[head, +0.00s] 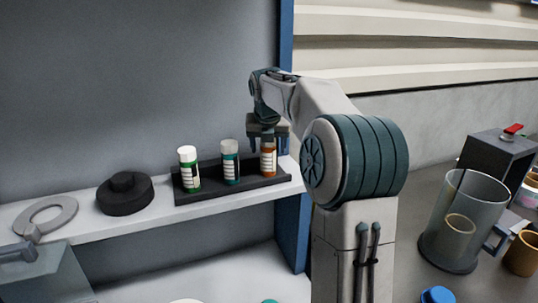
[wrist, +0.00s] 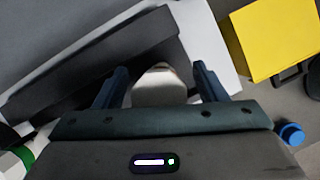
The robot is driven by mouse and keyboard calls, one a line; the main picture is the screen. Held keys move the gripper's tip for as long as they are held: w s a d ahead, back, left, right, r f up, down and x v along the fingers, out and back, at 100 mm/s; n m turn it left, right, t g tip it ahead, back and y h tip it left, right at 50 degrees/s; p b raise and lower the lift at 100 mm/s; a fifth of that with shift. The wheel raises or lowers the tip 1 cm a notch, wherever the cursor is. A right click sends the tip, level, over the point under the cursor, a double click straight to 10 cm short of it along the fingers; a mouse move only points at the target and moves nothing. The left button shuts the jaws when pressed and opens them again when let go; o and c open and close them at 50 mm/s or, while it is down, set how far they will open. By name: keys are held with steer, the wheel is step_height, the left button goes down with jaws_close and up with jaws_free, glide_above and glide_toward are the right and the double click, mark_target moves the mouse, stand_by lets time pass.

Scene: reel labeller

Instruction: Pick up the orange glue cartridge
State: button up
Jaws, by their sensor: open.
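The orange glue cartridge (head: 268,161) stands upright at the right end of a dark rack (head: 232,186) on the white shelf. It has a pale label, and its top is hidden by my gripper. My gripper (head: 268,146) is open and points down over it, with a finger on either side of its upper part. In the wrist view, a whitish rounded top (wrist: 160,84) shows between the two open fingers, apart from both. Its lower part is hidden by the gripper body.
A teal-labelled cartridge (head: 230,162) and a green one with a white cap (head: 188,168) stand left in the same rack. A black round part (head: 125,193) and a grey ring (head: 45,217) lie farther left. A blue shelf upright (head: 287,80) is close on the right.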

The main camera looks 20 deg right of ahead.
steer(key=shift+c, duration=0.4)
steer(key=c, duration=1.1)
steer(key=shift+r, duration=0.1)
steer(key=shift+r, duration=0.4)
step_height(320, 180, up, 4)
steer(key=shift+f, duration=0.25)
steer(key=shift+s+d+r+b, duration=0.35)
steer(key=shift+s+d+r, duration=0.7)
steer(key=shift+s, duration=0.65)
steer(key=shift+s+d+r+b, duration=0.4)
steer(key=shift+s+d+r, duration=0.55)
steer(key=shift+s, duration=0.7)
steer(key=shift+s+d+r+b, duration=0.35)
steer(key=shift+s+d+r, duration=0.45)
steer(key=shift+s+r, duration=0.7)
steer(key=shift+s+f, duration=0.25)
